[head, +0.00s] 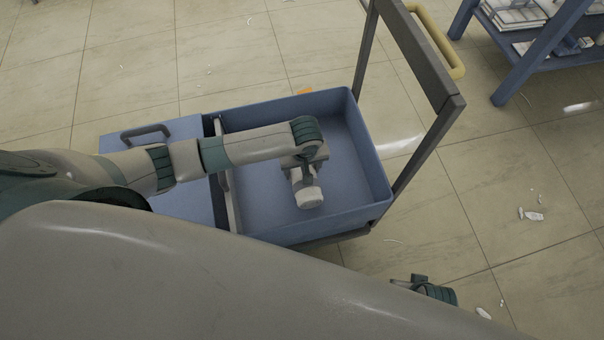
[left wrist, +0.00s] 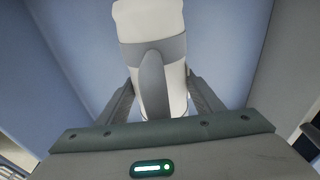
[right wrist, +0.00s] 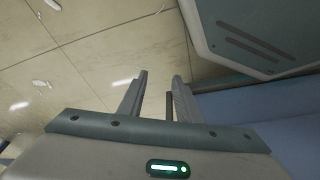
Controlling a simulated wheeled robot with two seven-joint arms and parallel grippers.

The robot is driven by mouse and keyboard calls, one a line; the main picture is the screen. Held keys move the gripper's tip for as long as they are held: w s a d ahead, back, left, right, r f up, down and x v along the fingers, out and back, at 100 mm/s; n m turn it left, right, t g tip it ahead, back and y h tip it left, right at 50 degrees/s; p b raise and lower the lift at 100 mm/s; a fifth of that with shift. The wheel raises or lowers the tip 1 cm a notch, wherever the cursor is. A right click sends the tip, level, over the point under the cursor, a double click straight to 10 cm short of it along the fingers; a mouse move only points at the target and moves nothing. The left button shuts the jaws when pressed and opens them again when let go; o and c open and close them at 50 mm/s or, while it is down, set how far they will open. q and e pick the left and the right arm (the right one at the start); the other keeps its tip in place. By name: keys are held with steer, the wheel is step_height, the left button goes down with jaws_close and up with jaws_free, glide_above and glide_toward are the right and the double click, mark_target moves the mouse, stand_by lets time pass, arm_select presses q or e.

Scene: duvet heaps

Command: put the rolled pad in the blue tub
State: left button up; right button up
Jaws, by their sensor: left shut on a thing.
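The rolled pad (head: 309,197) is a short white roll with a grey band. My left gripper (head: 307,174) is shut on it, over the inside of the blue tub (head: 372,150). In the left wrist view the pad (left wrist: 135,22) stands between the two fingers (left wrist: 160,95), with blue walls behind it. I cannot tell whether the pad touches the tub floor. My right gripper (right wrist: 160,78) is empty, its fingers apart, outside the tub over the floor. In the head view it is mostly hidden by my body.
The tub sits on a trolley with a grey upright frame (head: 420,60) and a yellow handle (head: 437,42) at its right. A blue lidded part with a grey handle (head: 146,131) lies left of it. A blue shelf (head: 530,62) stands far right. White scraps (head: 531,214) litter the tiles.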

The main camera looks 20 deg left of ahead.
arm_select(q)
steer(key=shift+f, duration=0.25)
step_height(320, 180, down, 2)
steer(key=shift+b, duration=0.3)
steer(key=shift+f, duration=0.6)
arm_select(e)
steer(key=shift+r, duration=1.15)
steer(key=shift+s, duration=0.1)
arm_select(q)
steer(key=o, duration=1.3)
steer(key=shift+f, duration=0.15)
arm_select(e)
steer(key=shift+s+f, duration=0.1)
steer(key=shift+f, duration=0.25)
steer(key=shift+r, duration=0.1)
